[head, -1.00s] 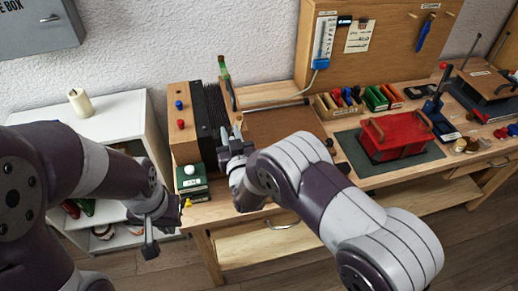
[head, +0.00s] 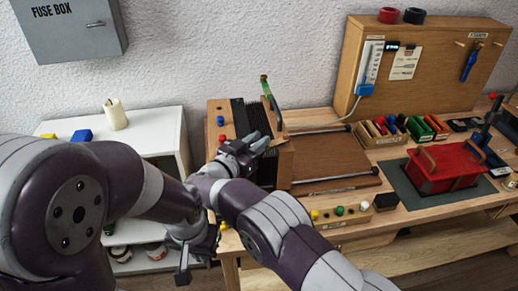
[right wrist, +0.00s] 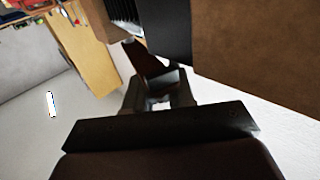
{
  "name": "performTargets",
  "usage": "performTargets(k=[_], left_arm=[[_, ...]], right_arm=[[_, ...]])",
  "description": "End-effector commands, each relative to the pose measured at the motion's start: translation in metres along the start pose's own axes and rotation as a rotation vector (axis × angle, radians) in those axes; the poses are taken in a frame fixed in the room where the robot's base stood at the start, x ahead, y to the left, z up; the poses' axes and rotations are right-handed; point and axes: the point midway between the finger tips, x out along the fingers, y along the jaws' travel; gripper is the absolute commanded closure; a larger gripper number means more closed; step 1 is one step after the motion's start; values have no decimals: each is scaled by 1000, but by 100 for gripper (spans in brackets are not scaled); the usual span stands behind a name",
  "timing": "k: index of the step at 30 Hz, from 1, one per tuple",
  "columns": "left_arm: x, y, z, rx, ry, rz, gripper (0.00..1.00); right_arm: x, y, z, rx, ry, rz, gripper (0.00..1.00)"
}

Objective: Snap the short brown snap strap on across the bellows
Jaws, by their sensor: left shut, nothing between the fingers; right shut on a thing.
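The bellows (head: 240,112) is a dark pleated band between a wooden end with colored buttons (head: 214,118) and a broad brown panel (head: 325,157). My right gripper (head: 262,143) is over the near part of the bellows, hiding some of it. In the right wrist view its fingers (right wrist: 158,96) are shut on a short brown strap (right wrist: 146,60), which points toward the pleats (right wrist: 124,12). Whether the strap touches the bellows I cannot tell. My left gripper (head: 183,274) is shut and empty, low in front of the white shelf (head: 150,140).
A green-topped upright piece (head: 265,88) stands by the bellows. A block with colored knobs (head: 340,213) is at the bench's front. A red case (head: 440,165) on a dark mat and trays of colored pieces (head: 382,130) are to the right.

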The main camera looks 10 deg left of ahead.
Motion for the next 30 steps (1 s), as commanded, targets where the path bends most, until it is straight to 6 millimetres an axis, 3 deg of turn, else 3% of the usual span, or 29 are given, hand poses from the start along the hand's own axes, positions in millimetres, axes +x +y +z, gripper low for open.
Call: performTargets(k=[23,24,26,30], left_arm=[[10,0,1,0,0,0,100],[10,0,1,0,0,0,100],[10,0,1,0,0,0,100],[10,0,1,0,0,0,100]], right_arm=[[3,-3,0,0,2,107,100],[3,-3,0,0,2,107,74],[3,-3,0,0,2,107,54],[3,-3,0,0,2,106,52]])
